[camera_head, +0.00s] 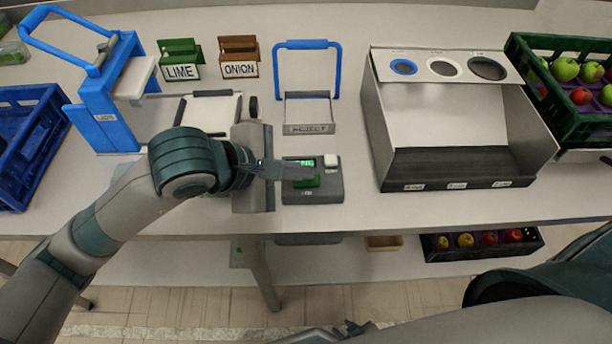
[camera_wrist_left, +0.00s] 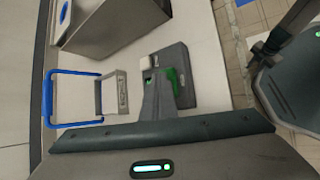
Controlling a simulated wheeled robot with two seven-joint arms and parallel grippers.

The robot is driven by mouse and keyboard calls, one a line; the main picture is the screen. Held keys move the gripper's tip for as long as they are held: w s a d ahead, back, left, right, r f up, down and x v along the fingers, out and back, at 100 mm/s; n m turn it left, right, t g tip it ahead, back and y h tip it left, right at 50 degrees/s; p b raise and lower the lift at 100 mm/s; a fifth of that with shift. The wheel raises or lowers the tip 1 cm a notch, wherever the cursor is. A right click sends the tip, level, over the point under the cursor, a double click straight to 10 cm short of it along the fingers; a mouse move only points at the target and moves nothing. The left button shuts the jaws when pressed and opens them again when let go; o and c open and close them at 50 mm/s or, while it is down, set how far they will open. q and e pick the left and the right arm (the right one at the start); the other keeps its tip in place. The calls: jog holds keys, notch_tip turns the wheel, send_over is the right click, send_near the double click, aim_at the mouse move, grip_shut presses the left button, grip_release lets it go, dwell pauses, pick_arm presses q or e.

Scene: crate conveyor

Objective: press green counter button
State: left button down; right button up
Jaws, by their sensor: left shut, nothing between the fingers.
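The counter is a dark grey box (camera_head: 333,192) on the table's front half, with a small green display, a white button (camera_head: 331,160) and a green button (camera_head: 308,183). In the left wrist view, the box (camera_wrist_left: 182,62) and part of its green button (camera_wrist_left: 171,80) show behind the fingers. My left gripper (camera_head: 312,173) is shut and empty, its tips over the box beside the green button and partly covering it. I cannot tell whether they touch. It also shows in the left wrist view (camera_wrist_left: 153,88). My right gripper (camera_head: 352,328) is low at the bottom edge, barely visible.
A blue-handled reject frame (camera_head: 309,128) stands behind the counter. A metal sorting bin (camera_head: 455,166) with three holes is to the right. A blue press-like stand (camera_head: 105,125) and LIME and ONION signs (camera_head: 238,68) are at the left and back. Crates stand at both ends.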

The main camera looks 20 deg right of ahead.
pick_arm(q)
jog(key=shift+s+a+f+b, duration=0.2)
jog(key=shift+s+f+b, duration=0.25)
jog(key=shift+b, duration=0.2)
jog(key=shift+w+r, duration=0.1)
dwell(0.8)
jog(key=shift+w+d+r, duration=0.25)
jog(key=shift+w+r, duration=0.2)
jog(key=shift+r, duration=0.2)
jog(key=shift+w+d+r+p, duration=0.2)
jog(key=shift+r+p, duration=0.3)
jog(key=shift+r, duration=0.5)
jog(key=shift+w+d+r+p, duration=0.1)
jog(key=shift+w+r+p, duration=0.3)
jog(key=shift+r, duration=0.6)
jog(key=shift+s+r+p, duration=0.2)
jog(key=shift+r+p, duration=0.15)
jog(key=shift+r, duration=0.15)
